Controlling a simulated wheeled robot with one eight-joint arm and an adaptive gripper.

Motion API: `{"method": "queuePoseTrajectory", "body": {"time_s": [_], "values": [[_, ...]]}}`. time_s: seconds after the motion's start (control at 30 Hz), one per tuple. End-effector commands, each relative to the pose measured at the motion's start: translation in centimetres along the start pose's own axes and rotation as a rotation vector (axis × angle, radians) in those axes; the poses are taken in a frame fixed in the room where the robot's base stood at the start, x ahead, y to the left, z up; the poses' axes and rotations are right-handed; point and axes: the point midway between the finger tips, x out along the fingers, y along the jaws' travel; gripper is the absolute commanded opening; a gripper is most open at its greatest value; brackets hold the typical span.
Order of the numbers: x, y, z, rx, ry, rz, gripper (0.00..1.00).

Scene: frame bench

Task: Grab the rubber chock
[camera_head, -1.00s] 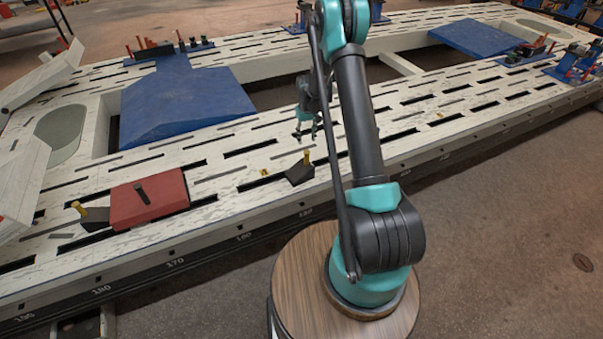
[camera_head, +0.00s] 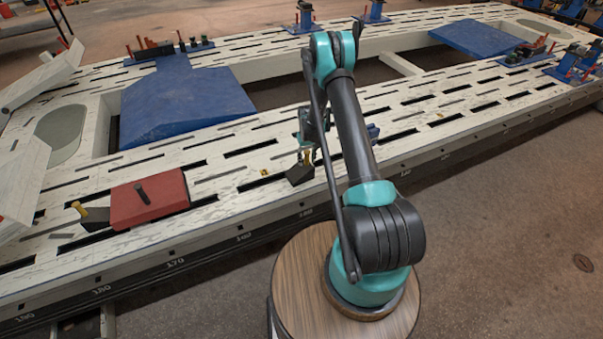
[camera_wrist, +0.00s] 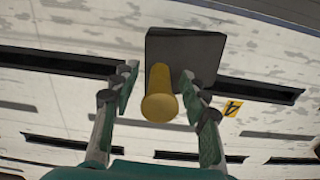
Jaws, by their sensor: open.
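A black wedge-shaped rubber chock (camera_head: 299,176) with a yellow upright handle lies on the near rail of the white slotted bench. In the wrist view the chock's dark body (camera_wrist: 192,48) shows at the top centre, its yellow handle (camera_wrist: 160,95) pointing towards the camera. My gripper (camera_head: 308,151) is just above the chock. In the wrist view my gripper's fingers (camera_wrist: 161,84) are open, one on each side of the yellow handle, with gaps visible. A second similar chock (camera_head: 94,217) sits far left.
A red block (camera_head: 150,200) with a dark handle lies between the two chocks. A small yellow number tag (camera_wrist: 233,107) is right of the chock. A blue ramp (camera_head: 185,105) lies behind.

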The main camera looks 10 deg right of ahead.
Motion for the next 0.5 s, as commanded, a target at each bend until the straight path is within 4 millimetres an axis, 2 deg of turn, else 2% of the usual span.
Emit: {"method": "queuePoseTrajectory", "body": {"time_s": [0.27,0.5], "values": [[0.37,0.00,0.01,0.000,0.000,0.000,0.45],[0.36,0.00,0.01,0.000,0.000,0.000,0.16]]}}
